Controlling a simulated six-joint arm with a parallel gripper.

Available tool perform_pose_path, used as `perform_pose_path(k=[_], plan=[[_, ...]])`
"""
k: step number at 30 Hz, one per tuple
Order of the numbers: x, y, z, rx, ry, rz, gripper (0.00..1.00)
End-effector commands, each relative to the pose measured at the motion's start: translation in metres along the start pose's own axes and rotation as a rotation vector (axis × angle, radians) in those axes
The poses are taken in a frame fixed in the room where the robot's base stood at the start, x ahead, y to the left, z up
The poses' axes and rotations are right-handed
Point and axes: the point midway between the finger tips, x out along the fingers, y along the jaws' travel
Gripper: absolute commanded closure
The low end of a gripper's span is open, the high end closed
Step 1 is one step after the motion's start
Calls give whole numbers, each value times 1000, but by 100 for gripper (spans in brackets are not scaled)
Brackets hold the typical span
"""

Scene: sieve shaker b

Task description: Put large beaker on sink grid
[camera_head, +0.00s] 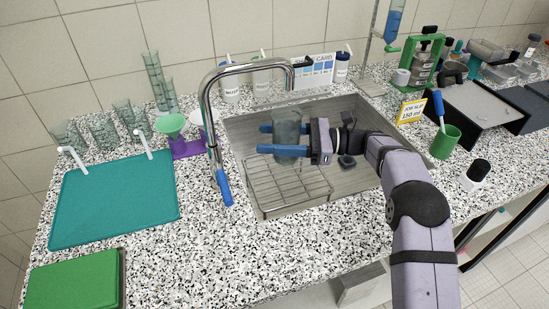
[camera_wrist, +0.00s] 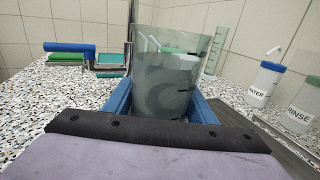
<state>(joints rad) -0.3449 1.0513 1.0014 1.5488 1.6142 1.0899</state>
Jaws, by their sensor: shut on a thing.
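The large beaker (camera_head: 288,126) is clear grey glass and stands upright between the blue fingers of my gripper (camera_head: 270,138). My gripper is shut on it. In the wrist view the beaker (camera_wrist: 170,75) fills the middle, with a blue finger on each side. The sink grid (camera_head: 285,186) is a wire rack in the left part of the grey sink (camera_head: 345,187). In the head view the beaker appears over the rear part of the grid. I cannot tell whether its base touches anything, as the lower finger covers part of it.
The curved chrome faucet (camera_head: 208,115) with a blue handle (camera_head: 223,188) stands at the sink's left edge and arches over it. Wash bottles (camera_head: 342,67) stand behind the sink. Several other beakers (camera_head: 103,129), funnels and a teal mat (camera_head: 115,200) lie to the left.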

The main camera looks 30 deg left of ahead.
Motion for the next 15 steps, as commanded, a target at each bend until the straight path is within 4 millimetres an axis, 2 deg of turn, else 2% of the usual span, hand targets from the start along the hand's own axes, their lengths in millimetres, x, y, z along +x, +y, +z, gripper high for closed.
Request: perform_pose_path(k=[5, 15], plan=[[0, 0, -19, -1, -1, 0, 75], [0, 0, -31, -1, -1, -1, 75]])
